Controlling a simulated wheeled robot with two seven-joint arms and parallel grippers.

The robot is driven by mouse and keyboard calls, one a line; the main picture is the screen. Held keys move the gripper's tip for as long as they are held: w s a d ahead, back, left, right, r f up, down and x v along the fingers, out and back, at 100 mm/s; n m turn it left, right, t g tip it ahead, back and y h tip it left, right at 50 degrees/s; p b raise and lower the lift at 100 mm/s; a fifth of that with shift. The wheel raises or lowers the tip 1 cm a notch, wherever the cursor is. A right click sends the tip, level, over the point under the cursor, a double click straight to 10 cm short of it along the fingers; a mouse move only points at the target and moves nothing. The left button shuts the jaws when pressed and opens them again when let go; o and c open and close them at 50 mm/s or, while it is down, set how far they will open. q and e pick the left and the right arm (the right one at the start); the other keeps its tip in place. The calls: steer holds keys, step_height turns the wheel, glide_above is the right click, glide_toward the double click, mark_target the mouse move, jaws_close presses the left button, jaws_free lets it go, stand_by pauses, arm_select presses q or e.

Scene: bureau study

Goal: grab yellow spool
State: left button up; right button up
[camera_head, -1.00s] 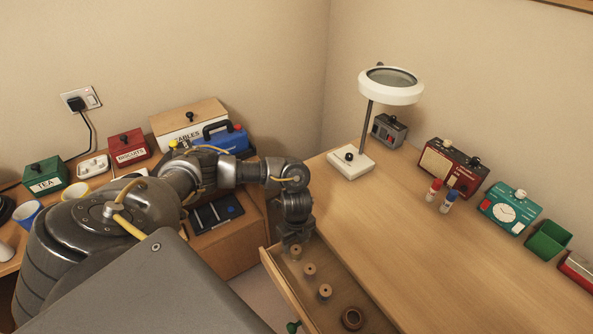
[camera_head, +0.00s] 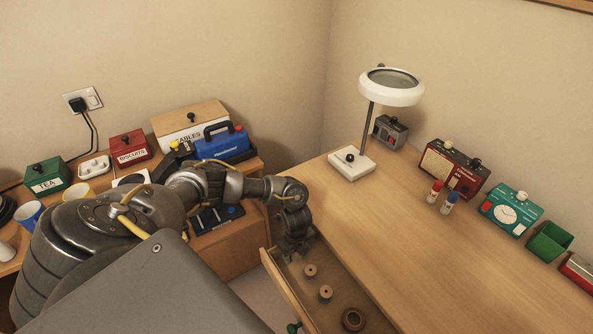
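An open drawer (camera_head: 272,264) of the right desk holds small tan, wooden-looking spools. One spool (camera_head: 310,271) stands nearest my gripper and another spool (camera_head: 326,292) stands closer to the front. None of them shows clearly as yellow. My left gripper (camera_head: 293,252) points down at the far end of the drawer, over the spot where a third spool stood in view before. That spool is now hidden behind the gripper. I cannot make out the fingers or whether they hold it. My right gripper is out of view.
A dark round item (camera_head: 352,320) lies in the drawer, and a green knob (camera_head: 293,327) is at its front. The desk top (camera_head: 400,250) beside the drawer is mostly clear. A magnifier lamp (camera_head: 351,163) stands at the back, with a red radio (camera_head: 452,168) to its right.

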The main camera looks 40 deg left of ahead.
arm_select(q)
steer(key=c, duration=0.9)
steer(key=shift+c, duration=0.3)
